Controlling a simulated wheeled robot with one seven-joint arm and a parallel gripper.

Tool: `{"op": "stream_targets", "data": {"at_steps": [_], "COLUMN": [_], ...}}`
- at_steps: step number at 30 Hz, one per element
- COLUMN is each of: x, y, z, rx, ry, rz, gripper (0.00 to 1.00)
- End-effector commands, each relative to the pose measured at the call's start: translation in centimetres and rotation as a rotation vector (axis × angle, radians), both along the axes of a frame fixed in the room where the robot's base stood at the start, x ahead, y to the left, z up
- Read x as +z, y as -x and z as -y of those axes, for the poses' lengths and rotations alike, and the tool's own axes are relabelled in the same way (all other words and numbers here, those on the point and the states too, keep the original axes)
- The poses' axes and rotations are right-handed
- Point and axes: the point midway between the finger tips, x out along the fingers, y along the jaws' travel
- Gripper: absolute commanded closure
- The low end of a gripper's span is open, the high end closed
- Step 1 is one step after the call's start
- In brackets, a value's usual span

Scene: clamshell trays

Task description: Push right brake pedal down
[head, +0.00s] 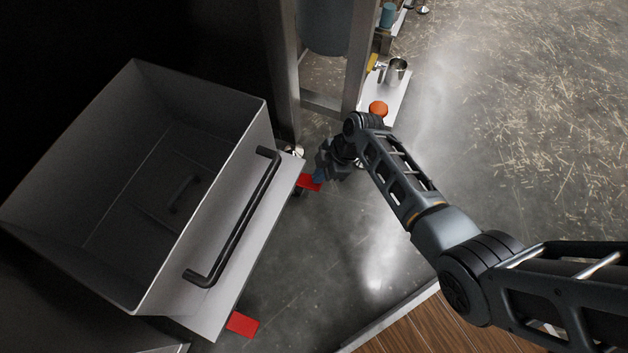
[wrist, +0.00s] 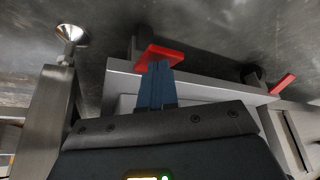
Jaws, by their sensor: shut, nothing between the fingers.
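Two red brake pedals stick out low from the handle side of a grey metal cart (head: 228,255). The far pedal (head: 309,182) is at the cart's upper corner, by my gripper (head: 317,176); the near pedal (head: 242,323) is at the lower corner. In the wrist view the far pedal (wrist: 160,55) lies right at the blue fingertips (wrist: 158,66), which overlap its edge. I cannot tell whether they press on it. The other pedal (wrist: 283,83) is off to the right there, tilted. My gripper is shut and empty.
A black bar handle (head: 235,220) runs along the cart's top edge. A metal frame (head: 330,104) stands just behind my gripper, with a white shelf (head: 388,98) bearing an orange round thing (head: 378,108) and a metal cup (head: 396,71).

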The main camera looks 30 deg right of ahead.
Motion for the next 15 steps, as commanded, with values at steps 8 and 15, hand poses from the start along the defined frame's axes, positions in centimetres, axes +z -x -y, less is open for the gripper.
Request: {"op": "stream_targets", "data": {"at_steps": [8, 15], "x": [-1.6, -2.8], "y": [0.0, 0.0], "z": [0.0, 0.0], "rx": [0.001, 0.001], "ry": [0.0, 0.0], "rz": [-0.003, 0.0], "gripper": [1.0, 1.0]}}
